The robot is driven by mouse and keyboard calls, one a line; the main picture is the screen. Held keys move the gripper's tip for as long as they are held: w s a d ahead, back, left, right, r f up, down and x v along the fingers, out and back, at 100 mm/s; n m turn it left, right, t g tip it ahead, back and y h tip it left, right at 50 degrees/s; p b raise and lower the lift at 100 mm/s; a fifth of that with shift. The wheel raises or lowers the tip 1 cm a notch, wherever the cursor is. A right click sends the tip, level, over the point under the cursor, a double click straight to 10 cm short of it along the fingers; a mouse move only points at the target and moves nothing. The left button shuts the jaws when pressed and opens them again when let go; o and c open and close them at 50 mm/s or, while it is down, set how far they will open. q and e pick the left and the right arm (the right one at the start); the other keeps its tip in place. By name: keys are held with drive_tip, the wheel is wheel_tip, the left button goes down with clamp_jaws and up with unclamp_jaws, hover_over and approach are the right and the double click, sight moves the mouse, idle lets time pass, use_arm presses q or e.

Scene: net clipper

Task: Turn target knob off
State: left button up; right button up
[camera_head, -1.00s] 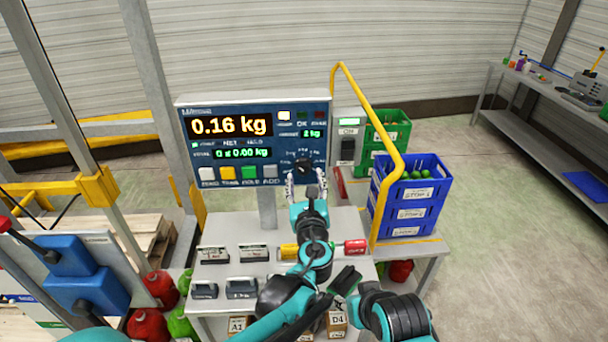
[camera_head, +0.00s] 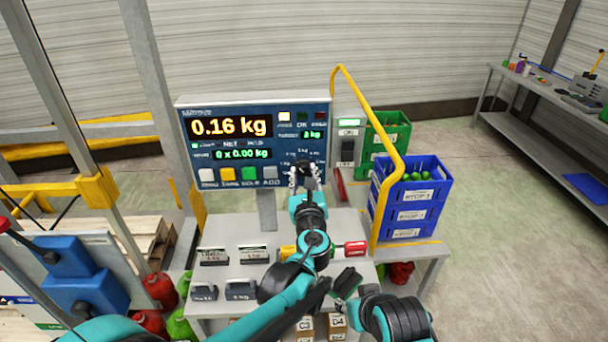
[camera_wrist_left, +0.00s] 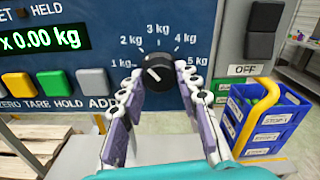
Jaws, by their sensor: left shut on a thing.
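The target knob (camera_wrist_left: 158,73) is a round black dial on the blue scale panel, inside a printed arc of kg marks from 1 to 5. A short white line on its face slants toward the upper left. My left gripper (camera_wrist_left: 160,78) is shut on the knob, one fingertip at each side. In the head view my left gripper (camera_head: 304,178) reaches the panel's lower right and covers most of the knob. The small target readout (camera_head: 313,134) appears to show 2 kg. My right gripper (camera_head: 346,282) hangs low over the table front; its jaw state is unclear.
The panel's main display (camera_head: 230,126) reads 0.16 kg. Several buttons line its lower edge. An OFF-labelled switch box (camera_head: 348,150) stands close right of the panel. A yellow rail (camera_head: 400,165) and blue crates (camera_head: 412,205) are farther right. Small items lie on the table below.

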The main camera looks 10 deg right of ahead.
use_arm(q)
drive_tip(key=shift+n, duration=0.3)
drive_tip(key=n, duration=0.3)
drive_tip(key=shift+n, duration=0.4)
drive_tip(key=n, duration=0.3)
drive_tip(key=shift+r+n, duration=0.1)
drive_tip(key=shift+n, duration=0.2)
drive_tip(key=n, duration=0.3)
drive_tip(key=shift+d+n, duration=0.1)
drive_tip(key=shift+n, duration=0.2)
drive_tip(key=shift+r+n, duration=0.1)
drive_tip(key=shift+n, duration=2)
drive_tip(key=o, duration=1.2)
drive_tip(key=shift+w, duration=0.1)
drive_tip(key=shift+c, duration=0.2)
